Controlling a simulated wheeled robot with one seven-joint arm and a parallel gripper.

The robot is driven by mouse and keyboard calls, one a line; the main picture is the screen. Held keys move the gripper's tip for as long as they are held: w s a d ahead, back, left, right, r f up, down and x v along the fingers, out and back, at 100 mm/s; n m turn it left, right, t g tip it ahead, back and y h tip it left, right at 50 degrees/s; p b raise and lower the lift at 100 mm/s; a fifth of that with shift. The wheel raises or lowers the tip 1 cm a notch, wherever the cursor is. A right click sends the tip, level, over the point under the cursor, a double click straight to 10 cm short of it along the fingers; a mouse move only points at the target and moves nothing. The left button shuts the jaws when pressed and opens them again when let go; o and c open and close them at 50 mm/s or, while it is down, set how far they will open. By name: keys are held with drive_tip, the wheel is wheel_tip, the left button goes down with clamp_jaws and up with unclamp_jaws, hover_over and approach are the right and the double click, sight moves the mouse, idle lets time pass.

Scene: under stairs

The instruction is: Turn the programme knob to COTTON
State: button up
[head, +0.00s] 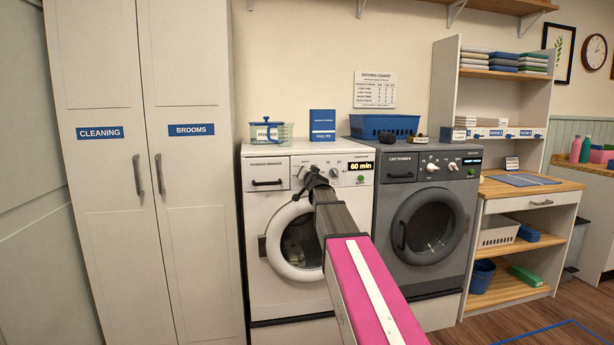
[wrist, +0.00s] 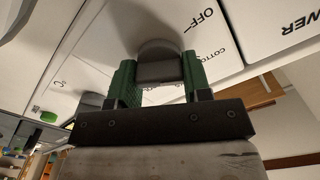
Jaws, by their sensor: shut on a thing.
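The white washing machine (head: 262,208) stands left of the grey machine. Its display (head: 361,166) reads "60 min". My gripper (head: 313,176) is at its control panel and covers most of the programme knob in the head view. In the wrist view, the green fingers of my gripper (wrist: 159,76) are shut on the grey programme knob (wrist: 160,50), one on each side. The panel appears turned over there, with the "OFF" label (wrist: 202,20) above right of the knob. The "COTTON" label (wrist: 210,54) is partly hidden by a finger. I cannot tell where the knob's pointer faces.
A second knob (wrist: 92,99) and a green button (wrist: 48,117) are on the same panel. The grey machine (head: 425,215) stands close on the right, and a tall cupboard (head: 140,190) on the left. A glass box (head: 268,135) and blue basket (head: 384,126) sit on top.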

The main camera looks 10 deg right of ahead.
drive_tip(key=shift+m, duration=0.9)
drive_tip(key=o, duration=0.9)
drive_tip(key=shift+s, duration=0.1)
drive_tip(key=s, duration=1)
drive_tip(key=shift+s+d, duration=0.25)
drive_tip(key=shift+s, duration=0.05)
